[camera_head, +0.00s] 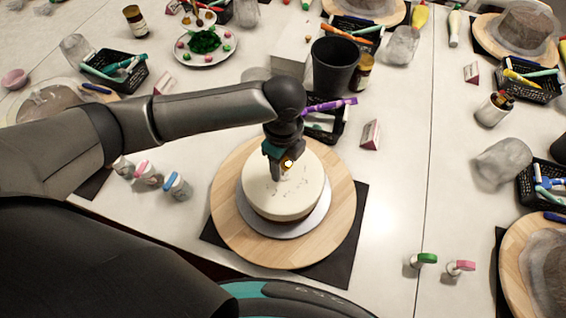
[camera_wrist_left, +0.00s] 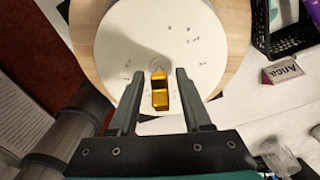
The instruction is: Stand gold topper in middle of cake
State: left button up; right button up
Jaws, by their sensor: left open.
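The cake (camera_head: 297,192) has a white top and stands on a white board on a round wooden turntable (camera_head: 230,225). The gold topper (camera_wrist_left: 160,98) is on the cake top, near its middle, in the left wrist view. In the head view a small gold part of the topper (camera_head: 288,163) shows beside the fingers. My left gripper (camera_wrist_left: 153,80) is open, with one finger on each side of the topper and gaps between. It is low over the cake in the head view (camera_head: 280,170). My right gripper is not in view.
A black bin (camera_head: 334,66) and a black basket (camera_head: 335,127) with a purple tool stand behind the cake. A small card labelled Anca (camera_wrist_left: 283,72) is to the right. Small bottles (camera_head: 178,186) stand left of the turntable.

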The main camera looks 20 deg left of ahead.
pick_arm(q)
notch_tip(320, 180, up, 12)
jog(key=shift+p, duration=0.85)
